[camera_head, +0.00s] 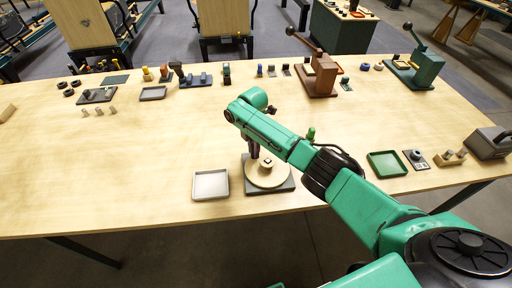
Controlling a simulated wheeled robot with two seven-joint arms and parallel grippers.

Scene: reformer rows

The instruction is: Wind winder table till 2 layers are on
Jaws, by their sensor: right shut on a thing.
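The winder table (262,181) is a round, pale wooden disc on a flat grey base, near the table's front edge. A small light block with a dark top stands at the disc's middle. My right gripper (253,155) points down at the disc's far left part and is shut on a small part there, seemingly the disc's knob. The fingertips and most of that part are hidden or too small to make out. I cannot make out any wound layers on the disc. My left gripper is not in view.
A grey tray (210,184) lies close left of the winder, and a green tray (387,164) lies to the right beyond my forearm. Brown (318,77) and green (414,69) lever presses stand at the back right. Small parts line the back edge. The table's left middle is clear.

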